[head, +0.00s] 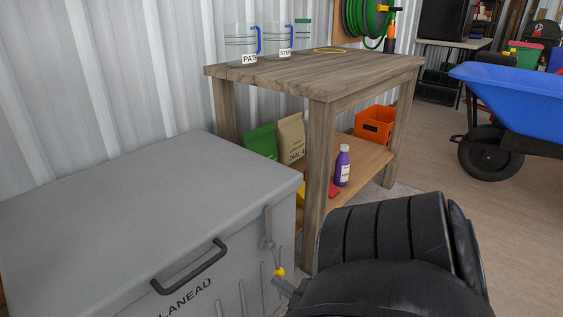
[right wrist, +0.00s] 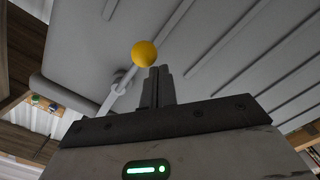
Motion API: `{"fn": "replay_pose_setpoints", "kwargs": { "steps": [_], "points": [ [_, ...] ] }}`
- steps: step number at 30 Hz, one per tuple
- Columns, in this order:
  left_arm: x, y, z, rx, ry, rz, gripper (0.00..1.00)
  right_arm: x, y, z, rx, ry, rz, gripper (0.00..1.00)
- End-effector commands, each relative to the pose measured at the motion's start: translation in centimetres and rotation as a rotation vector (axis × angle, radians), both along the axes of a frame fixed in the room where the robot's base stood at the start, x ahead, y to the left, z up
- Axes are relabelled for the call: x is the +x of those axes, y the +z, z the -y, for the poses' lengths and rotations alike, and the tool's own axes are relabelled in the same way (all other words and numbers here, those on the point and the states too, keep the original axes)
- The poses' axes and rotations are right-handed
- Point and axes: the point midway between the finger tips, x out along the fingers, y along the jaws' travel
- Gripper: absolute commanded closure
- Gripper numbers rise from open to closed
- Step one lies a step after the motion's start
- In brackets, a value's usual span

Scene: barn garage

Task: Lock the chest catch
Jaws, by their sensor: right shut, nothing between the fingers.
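The grey chest (head: 130,195) stands at the lower left in the head view, with its lid down. Its catch (head: 268,226) is on the front near the right corner. A thin lever runs down from it to a yellow ball knob (head: 279,272). My right gripper (head: 283,287) is shut and empty, with its tips close by the knob. In the right wrist view the yellow knob (right wrist: 144,53) shows just past the shut fingers (right wrist: 157,78). I cannot tell whether they touch. My left gripper is not in view.
A black handle (head: 190,268) sticks out from the chest front, left of the catch. A wooden workbench (head: 315,70) stands behind the chest's right end, with jugs on top and bags and a purple bottle (head: 342,166) below. A blue wheelbarrow (head: 510,100) stands at the right.

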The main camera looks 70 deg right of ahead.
Motion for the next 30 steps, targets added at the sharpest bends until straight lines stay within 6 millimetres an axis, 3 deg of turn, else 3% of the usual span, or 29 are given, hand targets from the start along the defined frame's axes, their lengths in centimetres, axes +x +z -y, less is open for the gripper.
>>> {"fn": "replay_pose_setpoints", "kwargs": {
  "steps": [8,12,21,30],
  "points": [
    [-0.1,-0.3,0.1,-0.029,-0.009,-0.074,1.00,-2.6,0.0,-0.5,0.005,-0.013,-0.012,1.00],
    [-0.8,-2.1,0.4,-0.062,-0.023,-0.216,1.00,-5.5,0.2,-1.8,0.004,-0.010,-0.011,1.00],
    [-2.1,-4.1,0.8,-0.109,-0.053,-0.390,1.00,-11.9,0.5,-4.3,0.001,-0.004,-0.004,1.00],
    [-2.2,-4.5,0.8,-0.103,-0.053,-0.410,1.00,-14.8,0.5,-5.5,-0.001,-0.001,0.000,1.00]
  ]
}}
